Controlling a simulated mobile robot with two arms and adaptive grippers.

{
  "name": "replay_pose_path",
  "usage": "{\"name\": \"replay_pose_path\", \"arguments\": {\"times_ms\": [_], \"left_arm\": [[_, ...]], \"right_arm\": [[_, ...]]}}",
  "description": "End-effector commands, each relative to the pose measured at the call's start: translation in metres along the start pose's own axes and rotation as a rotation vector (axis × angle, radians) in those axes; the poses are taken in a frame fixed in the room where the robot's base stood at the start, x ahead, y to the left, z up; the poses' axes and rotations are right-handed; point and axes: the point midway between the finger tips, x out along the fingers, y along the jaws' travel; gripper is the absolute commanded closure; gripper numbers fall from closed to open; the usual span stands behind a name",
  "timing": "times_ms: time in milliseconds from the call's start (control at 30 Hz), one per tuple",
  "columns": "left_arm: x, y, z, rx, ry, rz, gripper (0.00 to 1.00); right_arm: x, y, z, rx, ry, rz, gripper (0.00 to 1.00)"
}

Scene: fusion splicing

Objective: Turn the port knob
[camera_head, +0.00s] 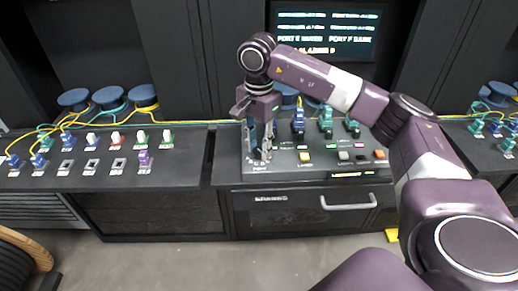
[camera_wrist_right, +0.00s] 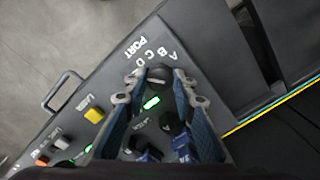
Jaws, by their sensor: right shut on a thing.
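The black port knob (camera_wrist_right: 158,74) sits on the dark panel, beside the white lettering "PORT" and the letters A to D, in the right wrist view. My right gripper (camera_wrist_right: 159,82) points down at the panel, its two blue-padded fingers on either side of the knob and shut on it. In the head view my right gripper (camera_head: 262,150) stands upright over the left end of the console (camera_head: 228,170) and mostly hides the knob. My left gripper is not in view.
A yellow button (camera_wrist_right: 93,115) and a lit green indicator (camera_wrist_right: 151,102) are near the fingers. Blue and green connectors stand right of the gripper. A screen (camera_head: 326,32) hangs behind. The left bench holds several connectors, cables and blue spools (camera_head: 108,96).

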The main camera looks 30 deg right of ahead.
Motion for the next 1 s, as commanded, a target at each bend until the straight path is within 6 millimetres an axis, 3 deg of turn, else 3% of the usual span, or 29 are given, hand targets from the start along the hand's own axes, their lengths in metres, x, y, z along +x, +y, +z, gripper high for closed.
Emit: {"name": "replay_pose_path", "arguments": {"times_ms": [300, 767, 800, 933, 1000], "left_arm": [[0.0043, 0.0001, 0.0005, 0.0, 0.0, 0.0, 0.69], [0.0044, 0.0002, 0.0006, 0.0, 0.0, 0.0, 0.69], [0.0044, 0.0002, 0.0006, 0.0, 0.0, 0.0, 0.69], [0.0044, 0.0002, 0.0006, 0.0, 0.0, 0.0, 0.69], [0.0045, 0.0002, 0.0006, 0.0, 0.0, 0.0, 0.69]], "right_arm": [[-0.0019, -0.0013, -0.0004, -0.094, 0.0, -0.006, 1.0], [-0.0024, -0.0014, -0.0005, -0.105, 0.0, -0.006, 1.0], [-0.0024, -0.0014, -0.0005, -0.105, 0.0, -0.007, 0.73], [-0.0019, -0.0011, -0.0004, -0.105, 0.0, -0.005, 0.59], [-0.0015, -0.0008, -0.0003, -0.105, 0.0, -0.004, 0.58]]}}
